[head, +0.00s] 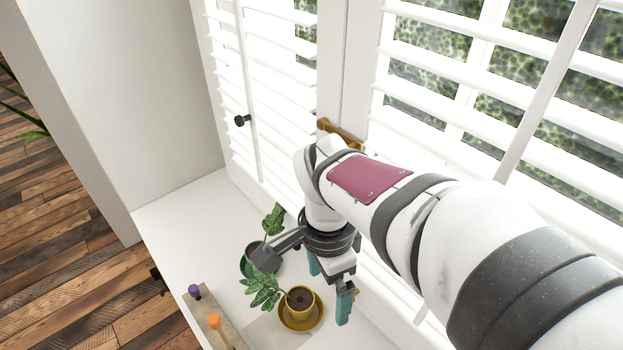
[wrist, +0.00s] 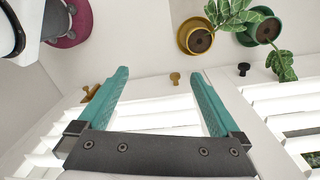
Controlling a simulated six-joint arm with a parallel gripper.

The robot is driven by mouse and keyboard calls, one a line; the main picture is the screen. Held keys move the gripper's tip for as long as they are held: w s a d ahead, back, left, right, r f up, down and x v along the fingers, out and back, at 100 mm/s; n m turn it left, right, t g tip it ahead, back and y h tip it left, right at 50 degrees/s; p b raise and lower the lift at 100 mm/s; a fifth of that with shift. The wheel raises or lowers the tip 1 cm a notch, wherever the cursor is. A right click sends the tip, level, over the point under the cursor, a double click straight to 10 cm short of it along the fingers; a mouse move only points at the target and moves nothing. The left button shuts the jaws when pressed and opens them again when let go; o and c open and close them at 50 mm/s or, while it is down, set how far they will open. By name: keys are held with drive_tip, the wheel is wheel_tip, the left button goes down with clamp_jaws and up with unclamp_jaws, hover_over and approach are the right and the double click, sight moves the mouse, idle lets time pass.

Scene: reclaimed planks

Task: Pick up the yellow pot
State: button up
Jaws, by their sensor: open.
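The yellow pot (head: 292,306) holds dark soil and a leafy green plant. It stands upright on a yellow saucer (head: 302,326) on the white sill. The pot also shows near the top of the wrist view (wrist: 189,35). My gripper (head: 330,286) points down with its teal fingers apart, just right of the pot in the head view. In the wrist view my gripper (wrist: 160,74) is open, with nothing between the fingers, and the pot lies beyond the right fingertip. I see no contact with the pot.
A green pot (head: 246,268) with a plant stands close behind the yellow pot, partly hidden by my arm. A board with purple and orange knobs (head: 213,322) lies at front left. White shutters (head: 425,70) rise close beside my arm. The sill's far left (head: 180,225) is clear.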

sight(300, 299)
drive_tip(key=w+a+f+m+h, duration=0.1)
drive_tip(key=w+a+f+m, duration=0.25)
drive_tip(key=w+a, duration=0.35)
drive_tip(key=shift+t, duration=0.3)
drive_tip(key=f, duration=0.5)
drive_tip(key=d+f, duration=0.1)
drive_tip(key=f, duration=0.9)
drive_tip(key=shift+s+d+f, duration=0.2)
drive_tip(key=shift+s+d, duration=0.05)
drive_tip(key=shift+d, duration=0.1)
clamp_jaws()
drive_tip(key=shift+r, duration=0.15)
wheel_tip(300, 299, up, 13)
wheel_tip(300, 299, down, 10)
drive_tip(key=n, duration=0.4)
drive_tip(key=shift+r+t, duration=0.25)
drive_tip(key=shift+t, duration=0.05)
drive_tip(key=shift+f+n, duration=0.25)
drive_tip(key=shift+f, duration=1.3)
